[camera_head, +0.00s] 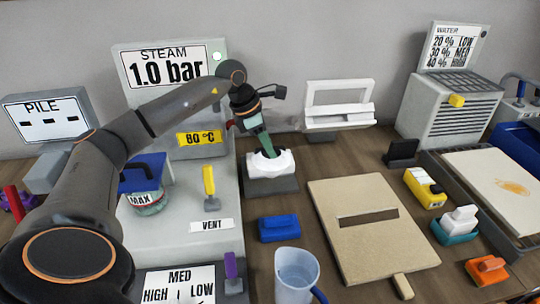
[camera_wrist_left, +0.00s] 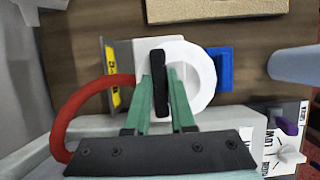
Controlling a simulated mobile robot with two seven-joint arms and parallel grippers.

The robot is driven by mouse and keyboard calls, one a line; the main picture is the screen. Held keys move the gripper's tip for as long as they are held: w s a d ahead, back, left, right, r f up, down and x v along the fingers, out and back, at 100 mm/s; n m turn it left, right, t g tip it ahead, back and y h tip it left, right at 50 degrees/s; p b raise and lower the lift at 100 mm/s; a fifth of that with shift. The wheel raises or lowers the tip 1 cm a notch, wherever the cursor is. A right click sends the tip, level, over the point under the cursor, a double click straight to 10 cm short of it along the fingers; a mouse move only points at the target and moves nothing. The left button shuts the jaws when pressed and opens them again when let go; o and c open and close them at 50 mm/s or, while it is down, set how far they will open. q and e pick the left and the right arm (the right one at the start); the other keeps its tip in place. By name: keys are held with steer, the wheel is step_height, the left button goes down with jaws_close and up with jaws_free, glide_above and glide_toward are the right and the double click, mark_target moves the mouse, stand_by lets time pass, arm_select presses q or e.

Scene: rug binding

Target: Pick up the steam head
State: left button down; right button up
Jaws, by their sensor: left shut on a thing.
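The steam head is a white piece (camera_head: 286,163) on a dark grey stand (camera_head: 272,186) near the middle of the head view. In the left wrist view it shows as a white round body (camera_wrist_left: 203,92) with a dark upright grip (camera_wrist_left: 159,85) and a red hose (camera_wrist_left: 62,125) to the left. My left gripper (camera_head: 266,152) reaches down onto the steam head from above. Its green fingers (camera_wrist_left: 160,78) are shut on the dark grip. The steam head still appears at the stand; I cannot tell whether it touches it. My right gripper is not in view.
The steam station (camera_head: 228,240) with a yellow lever (camera_head: 209,181) stands at the left. A white frame (camera_head: 340,118) stands behind. Bare wood shows between them.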

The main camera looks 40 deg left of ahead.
arm_select(q)
steer(key=s+d+r+b, duration=0.1)
steer(key=s+d+r, duration=0.3)
steer(key=s+d, duration=0.2)
steer(key=shift+s+r+b, duration=0.2)
steer(key=shift+s+b, duration=0.15)
steer(key=shift+s, duration=0.05)
steer(key=shift+d, duration=0.1)
steer(key=c, duration=1.3)
jaws_free()
jaws_close()
